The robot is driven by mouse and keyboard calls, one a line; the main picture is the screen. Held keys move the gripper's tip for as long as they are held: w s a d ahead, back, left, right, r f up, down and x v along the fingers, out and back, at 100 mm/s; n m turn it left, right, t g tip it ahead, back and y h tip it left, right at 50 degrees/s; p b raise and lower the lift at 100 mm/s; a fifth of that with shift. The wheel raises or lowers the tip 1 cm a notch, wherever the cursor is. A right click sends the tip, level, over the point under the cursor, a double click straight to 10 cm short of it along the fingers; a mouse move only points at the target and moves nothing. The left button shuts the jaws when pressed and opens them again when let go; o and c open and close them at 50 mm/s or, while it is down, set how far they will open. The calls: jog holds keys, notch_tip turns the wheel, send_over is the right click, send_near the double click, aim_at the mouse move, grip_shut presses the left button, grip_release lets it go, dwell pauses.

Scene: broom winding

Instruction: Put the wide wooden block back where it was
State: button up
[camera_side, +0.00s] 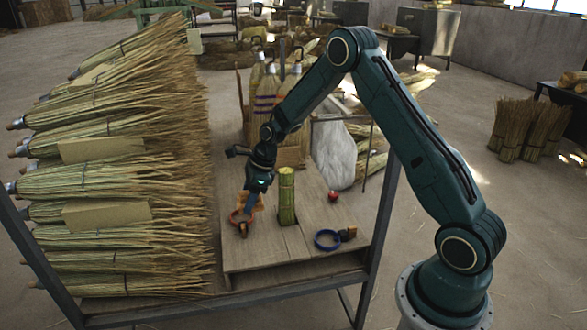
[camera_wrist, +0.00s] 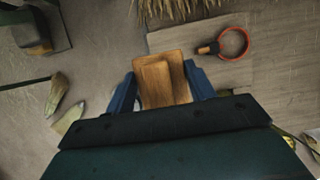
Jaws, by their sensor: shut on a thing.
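The wide wooden block (camera_wrist: 160,80) is between the two blue fingers of my gripper (camera_wrist: 161,88) in the wrist view. It is light brown with a stepped, narrower face, and both fingers flank it closely. In the side view my gripper (camera_side: 257,184) points down over the left part of the wooden work board (camera_side: 265,255). The block (camera_side: 250,201) shows as a small orange-brown piece under it, just behind the orange ring. I cannot tell whether the block touches the board.
An orange ring (camera_side: 237,217) with a wooden handle lies on the board near my gripper. An upright green straw bundle (camera_side: 287,197) stands to the right. A blue ring (camera_side: 327,240) and a small red item (camera_side: 333,196) lie further right. Stacked brooms (camera_side: 110,170) crowd the left.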

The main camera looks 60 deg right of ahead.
aim_at(250, 258)
jog(key=shift+a+f, duration=0.15)
notch_tip(250, 258, down, 20)
jog(key=shift+r, duration=0.1)
dwell(1.1)
jog(key=o, duration=0.9)
jog(key=shift+s, duration=0.1)
jog(key=shift+v, duration=6)
